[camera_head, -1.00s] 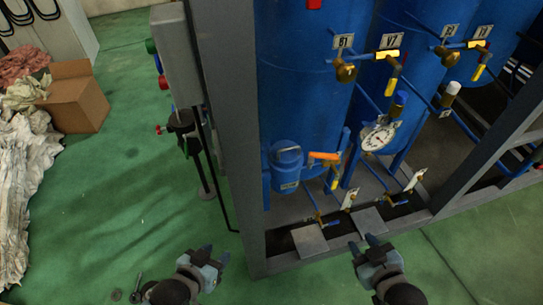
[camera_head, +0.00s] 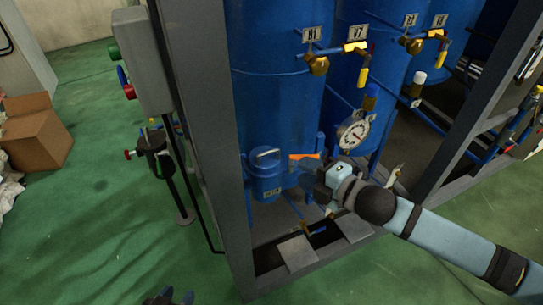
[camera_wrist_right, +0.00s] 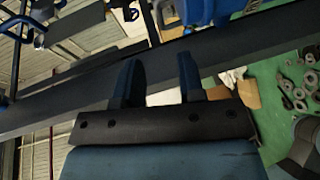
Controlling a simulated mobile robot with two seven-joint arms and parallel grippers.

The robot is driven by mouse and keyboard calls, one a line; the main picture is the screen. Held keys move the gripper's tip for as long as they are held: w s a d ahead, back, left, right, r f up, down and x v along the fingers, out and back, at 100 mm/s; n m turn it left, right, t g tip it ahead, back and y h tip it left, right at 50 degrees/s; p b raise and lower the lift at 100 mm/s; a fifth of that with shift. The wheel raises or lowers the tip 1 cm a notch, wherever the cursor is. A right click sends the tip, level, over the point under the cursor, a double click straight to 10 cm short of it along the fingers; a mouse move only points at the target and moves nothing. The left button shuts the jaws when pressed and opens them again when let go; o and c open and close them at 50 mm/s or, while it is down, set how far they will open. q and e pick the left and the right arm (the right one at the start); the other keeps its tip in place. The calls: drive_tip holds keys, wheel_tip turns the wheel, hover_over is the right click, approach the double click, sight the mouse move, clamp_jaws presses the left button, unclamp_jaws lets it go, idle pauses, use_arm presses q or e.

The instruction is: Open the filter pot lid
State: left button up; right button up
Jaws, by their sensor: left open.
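The filter pot (camera_head: 268,178) is a small blue pot at the front left of the blue tanks, inside the grey frame. Its lid (camera_head: 265,155) sits on top with a pale curved handle and looks closed. My right gripper (camera_head: 312,178) is just right of the pot, below the orange valve handle, and apart from the lid as far as I can tell. In the right wrist view its two dark fingers (camera_wrist_right: 158,82) are spread with nothing held between them. My left gripper (camera_head: 173,297) is low at the bottom edge, open and partly cut off, far from the pot.
The grey frame post (camera_head: 205,130) stands left of the pot. An orange valve handle (camera_head: 305,157) and a round pressure gauge (camera_head: 352,134) are close to my right gripper. A cardboard box (camera_head: 38,135) lies at the far left, and green floor there is mostly free.

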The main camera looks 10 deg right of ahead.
sight(273, 166)
drive_tip(key=b+x, duration=0.1)
drive_tip(key=x, duration=0.9)
drive_tip(key=shift+w+a, duration=0.25)
drive_tip(key=shift+a, duration=0.05)
clamp_jaws()
